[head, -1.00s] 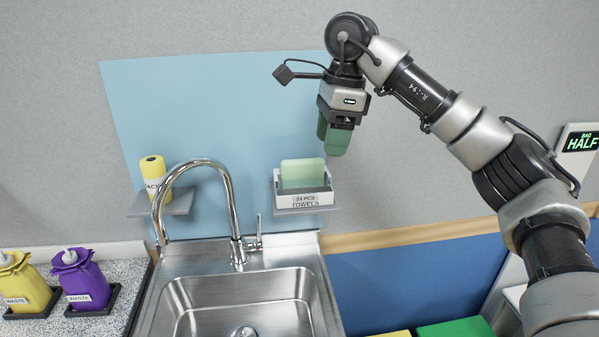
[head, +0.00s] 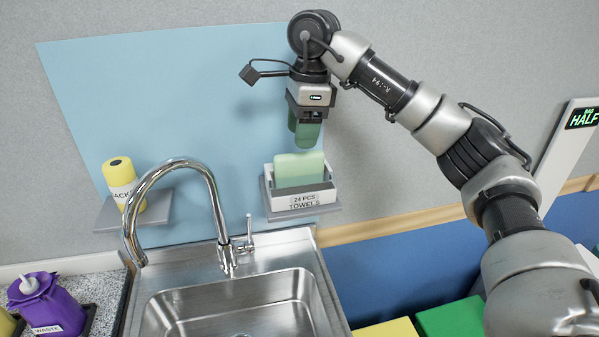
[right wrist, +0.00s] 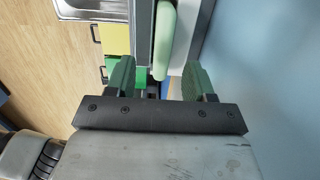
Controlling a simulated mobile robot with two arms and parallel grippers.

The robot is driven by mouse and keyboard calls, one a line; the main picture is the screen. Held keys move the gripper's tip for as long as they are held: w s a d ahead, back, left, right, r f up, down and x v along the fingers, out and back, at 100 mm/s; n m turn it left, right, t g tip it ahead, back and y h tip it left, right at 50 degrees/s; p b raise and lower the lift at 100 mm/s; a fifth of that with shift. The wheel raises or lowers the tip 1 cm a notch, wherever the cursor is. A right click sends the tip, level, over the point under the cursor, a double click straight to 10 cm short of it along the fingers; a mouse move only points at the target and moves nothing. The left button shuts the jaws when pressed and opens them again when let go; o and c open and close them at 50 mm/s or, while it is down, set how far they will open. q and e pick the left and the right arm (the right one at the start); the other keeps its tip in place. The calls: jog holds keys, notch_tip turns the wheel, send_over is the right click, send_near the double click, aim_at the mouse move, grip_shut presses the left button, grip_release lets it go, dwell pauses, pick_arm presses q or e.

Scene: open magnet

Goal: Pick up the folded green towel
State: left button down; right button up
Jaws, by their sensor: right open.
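The folded green towel (head: 299,169) stands upright in a white box labelled "24 PCS TOWELS" (head: 301,200) on a small grey wall shelf. My right gripper (head: 305,135) points down just above the towel, with its green fingers apart and nothing between them. In the right wrist view the gripper (right wrist: 160,75) is open, and the pale green towel (right wrist: 165,40) lies beyond the fingertips, roughly between them. The towel's lower part is hidden inside the box. My left gripper is not in view.
A steel sink (head: 235,305) with a curved faucet (head: 170,170) is below and left of the box. A yellow roll (head: 122,180) stands on a left wall shelf. A purple waste container (head: 48,303) is at lower left. Yellow and green blocks sit low right.

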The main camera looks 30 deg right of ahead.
aim_at(300, 153)
jog(key=shift+w+f, duration=0.1)
jog(key=shift+f, duration=0.25)
notch_tip(300, 153, down, 4)
jog(key=shift+w+a+f+p, duration=0.1)
jog(key=shift+f+p, duration=0.1)
jog(key=shift+p, duration=0.95)
jog(key=shift+f, duration=0.25)
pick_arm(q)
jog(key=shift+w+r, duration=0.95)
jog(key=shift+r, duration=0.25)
pick_arm(e)
jog(key=shift+a+f, duration=0.1)
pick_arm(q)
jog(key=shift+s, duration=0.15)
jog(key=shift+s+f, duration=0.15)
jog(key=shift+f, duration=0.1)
pick_arm(e)
jog(key=shift+f, duration=0.25)
grip_shut()
